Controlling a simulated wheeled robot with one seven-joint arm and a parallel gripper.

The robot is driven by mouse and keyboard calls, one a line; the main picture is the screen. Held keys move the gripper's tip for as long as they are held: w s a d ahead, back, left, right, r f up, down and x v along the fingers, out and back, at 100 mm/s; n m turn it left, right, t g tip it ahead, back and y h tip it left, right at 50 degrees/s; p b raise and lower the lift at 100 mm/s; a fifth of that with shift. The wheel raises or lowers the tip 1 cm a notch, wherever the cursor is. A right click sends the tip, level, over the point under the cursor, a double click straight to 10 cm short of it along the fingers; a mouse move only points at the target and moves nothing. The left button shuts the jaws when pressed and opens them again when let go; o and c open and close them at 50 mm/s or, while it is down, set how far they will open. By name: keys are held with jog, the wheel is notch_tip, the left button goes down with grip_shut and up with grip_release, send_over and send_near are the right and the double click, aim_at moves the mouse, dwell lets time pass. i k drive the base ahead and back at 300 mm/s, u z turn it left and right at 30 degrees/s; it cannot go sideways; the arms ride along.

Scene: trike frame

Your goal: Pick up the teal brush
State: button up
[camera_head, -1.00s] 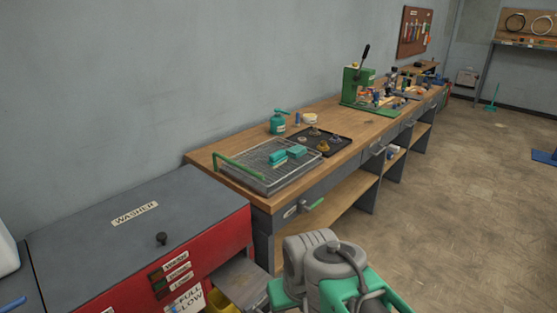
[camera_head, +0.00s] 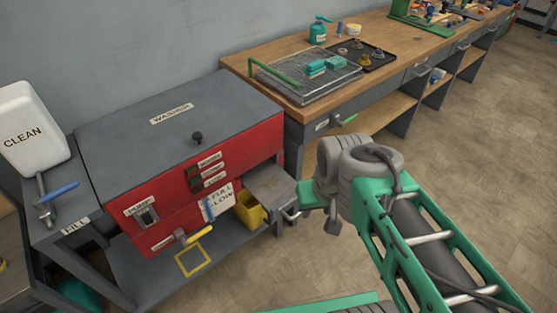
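Two small teal blocks lie side by side on the wire rack (camera_head: 290,85) at the near end of the wooden workbench (camera_head: 395,70). The left one (camera_head: 316,68) looks like a brush with a paler underside; the right one (camera_head: 337,62) is a plainer block. They are too small to tell apart surely. My gripper (camera_head: 313,219) is low in the middle of the picture, in front of the washer's right side, well apart from the rack. It is partly hidden by my grey wrist, and its fingers are not clear. I see nothing held in it.
The red and grey washer (camera_head: 185,125) stands left of the bench, with a yellow container (camera_head: 251,210) below its side shelf. A black tray (camera_head: 378,62) with small parts and a teal pump can (camera_head: 318,30) are behind the rack. The floor (camera_head: 490,160) at right is clear.

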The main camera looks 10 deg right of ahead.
aim_at(314, 68)
jog(key=z, duration=1.15)
jog(key=i, duration=2.45)
jog(key=u, duration=4.3)
